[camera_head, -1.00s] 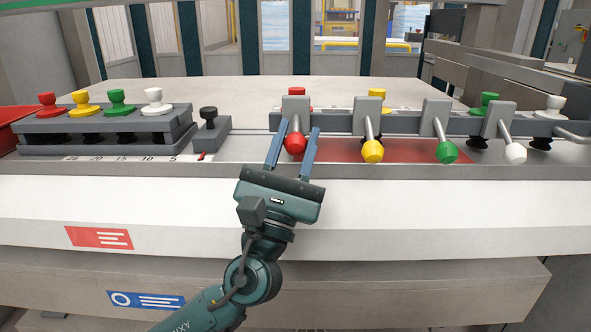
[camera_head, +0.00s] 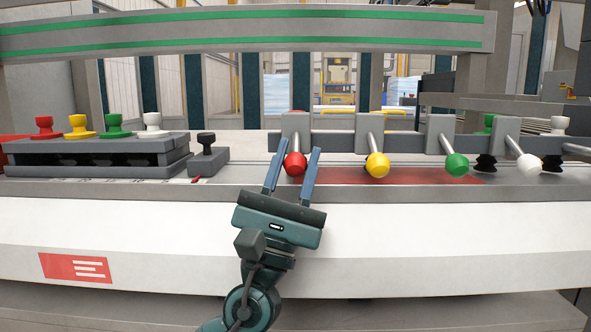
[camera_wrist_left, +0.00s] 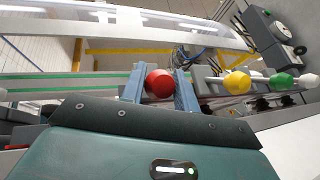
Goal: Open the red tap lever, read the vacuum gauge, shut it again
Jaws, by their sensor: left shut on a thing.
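The red tap lever is a short metal rod with a red ball (camera_head: 295,164) hanging from a grey block on the rail. My left gripper (camera_head: 291,165) has its two blue fingers on either side of this ball and is shut on it. In the left wrist view the red ball (camera_wrist_left: 159,83) sits between the fingers (camera_wrist_left: 159,90). Levers with a yellow ball (camera_head: 377,165), a green ball (camera_head: 457,165) and a white ball (camera_head: 529,163) stand to the right. My right gripper is not in view.
A grey rack (camera_head: 95,160) with red, yellow, green and white knobs stands at the left. A grey block with a black knob (camera_head: 206,143) is between it and my gripper. The white machine front (camera_head: 150,240) runs below. A green-striped beam (camera_head: 240,32) spans the back.

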